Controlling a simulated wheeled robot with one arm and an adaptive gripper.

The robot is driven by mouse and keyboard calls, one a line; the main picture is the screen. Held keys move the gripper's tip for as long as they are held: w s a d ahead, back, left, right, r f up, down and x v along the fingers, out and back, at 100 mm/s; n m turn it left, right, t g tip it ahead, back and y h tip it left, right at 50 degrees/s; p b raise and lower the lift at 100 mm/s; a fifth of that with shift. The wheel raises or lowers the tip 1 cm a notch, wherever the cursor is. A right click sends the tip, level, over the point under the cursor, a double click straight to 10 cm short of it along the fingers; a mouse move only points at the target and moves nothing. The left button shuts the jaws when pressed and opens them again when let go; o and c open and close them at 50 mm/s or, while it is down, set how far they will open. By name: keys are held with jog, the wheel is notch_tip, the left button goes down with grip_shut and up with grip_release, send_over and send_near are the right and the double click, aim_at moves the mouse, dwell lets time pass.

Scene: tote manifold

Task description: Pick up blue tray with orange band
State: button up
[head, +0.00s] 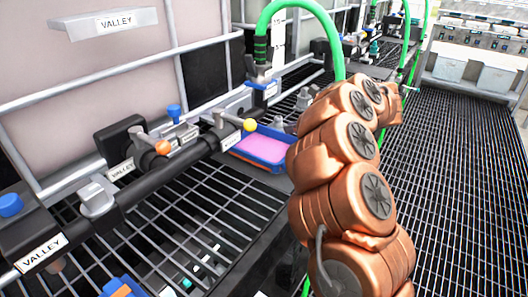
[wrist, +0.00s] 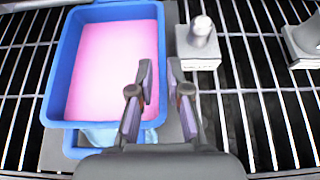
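A blue tray with a pink inside (wrist: 52,65) fills the left of the wrist view. In the head view the blue tray (head: 280,134) sits on the rack, partly behind my arm; no orange band is clear on it. Another blue edge (wrist: 75,150) shows just beneath its near end. My gripper (wrist: 161,62) has its fingers a little apart, one on each side of the tray's right rim as seen from above. I cannot tell whether they touch it. The gripper is hidden in the head view. A blue thing with an orange strip (head: 122,290) is cut off at bottom left.
A grey fitting on a pale block (wrist: 198,45) stands right of the tray, with another (wrist: 305,42) further right. A black pipe with valves (head: 150,160) runs left of the tray. A green hose (head: 300,5) arches above. Open grating floor (head: 450,190) lies right.

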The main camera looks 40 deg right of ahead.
aim_at(264, 147)
jog(key=shift+f+x, duration=0.15)
jog(key=shift+x, duration=1.4)
jog(key=shift+f+x, duration=0.2)
jog(key=shift+x, duration=1.3)
jog(key=shift+s, duration=0.2)
grip_shut()
